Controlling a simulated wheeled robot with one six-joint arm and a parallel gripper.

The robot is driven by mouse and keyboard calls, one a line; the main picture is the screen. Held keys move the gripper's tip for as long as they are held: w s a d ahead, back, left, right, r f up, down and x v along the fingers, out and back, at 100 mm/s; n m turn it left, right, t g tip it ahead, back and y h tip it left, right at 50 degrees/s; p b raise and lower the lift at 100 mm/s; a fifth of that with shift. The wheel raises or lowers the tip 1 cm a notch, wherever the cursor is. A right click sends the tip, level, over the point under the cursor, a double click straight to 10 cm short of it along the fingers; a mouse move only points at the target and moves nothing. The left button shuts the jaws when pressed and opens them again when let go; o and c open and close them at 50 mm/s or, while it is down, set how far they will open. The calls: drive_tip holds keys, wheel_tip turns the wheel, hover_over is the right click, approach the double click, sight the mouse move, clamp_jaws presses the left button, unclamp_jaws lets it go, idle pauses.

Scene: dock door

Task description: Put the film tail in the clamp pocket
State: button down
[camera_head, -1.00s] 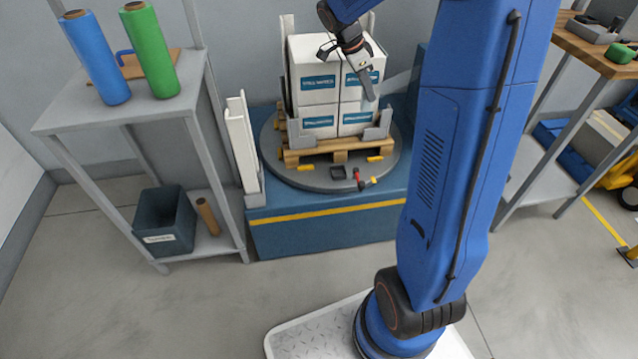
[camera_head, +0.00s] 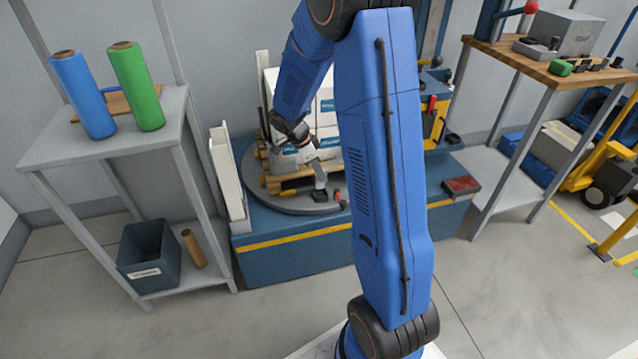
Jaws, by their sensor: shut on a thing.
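My gripper (camera_head: 317,170) points down at the front of the turntable, low beside the load. It is shut on what looks like the film tail; the film is too thin and pale here to trace clearly. The clamp pocket appears as a small black block (camera_head: 320,195) on the turntable's front rim, just below my fingertips. I cannot tell whether the fingers or film touch it. A red lever (camera_head: 339,198) sits right of the block. The white boxes (camera_head: 325,107) stand on a wooden pallet (camera_head: 290,183), partly hidden by my arm.
The round turntable (camera_head: 259,190) sits on a blue base (camera_head: 290,240) with a yellow stripe. A white upright panel (camera_head: 228,178) stands at its left. A grey shelf (camera_head: 110,140) holds blue and green film rolls. A wooden-topped bench (camera_head: 520,55) stands at the right.

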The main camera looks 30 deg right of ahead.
sight(323, 187)
drive_tip(key=shift+f, duration=2.15)
drive_tip(key=shift+f, duration=0.15)
drive_tip(key=c, duration=1.7)
unclamp_jaws()
drive_tip(key=shift+o, duration=0.2)
drive_tip(key=v, duration=1.1)
drive_tip(key=s+a+r+n+t+y, duration=0.1)
drive_tip(key=s+a+r+n, duration=0.2)
drive_tip(key=s+r+n, duration=0.35)
drive_tip(key=s+a+r+n+t+y, duration=0.1)
drive_tip(key=s+a+r+n, duration=0.2)
drive_tip(key=s+n, duration=0.2)
drive_tip(key=s+a+r+n+t+y, duration=0.1)
drive_tip(key=s+a+r+n+t, duration=0.1)
drive_tip(key=s, duration=0.9)
drive_tip(key=s+a+r+n+t+y, duration=0.1)
drive_tip(key=s+a+r+n+t, duration=0.1)
drive_tip(key=s+r+n, duration=0.3)
drive_tip(key=s+a+n, duration=0.1)
drive_tip(key=s+n, duration=0.1)
drive_tip(key=s, duration=0.1)
drive_tip(key=shift+s+a+n, duration=0.35)
drive_tip(key=shift+s, duration=0.05)
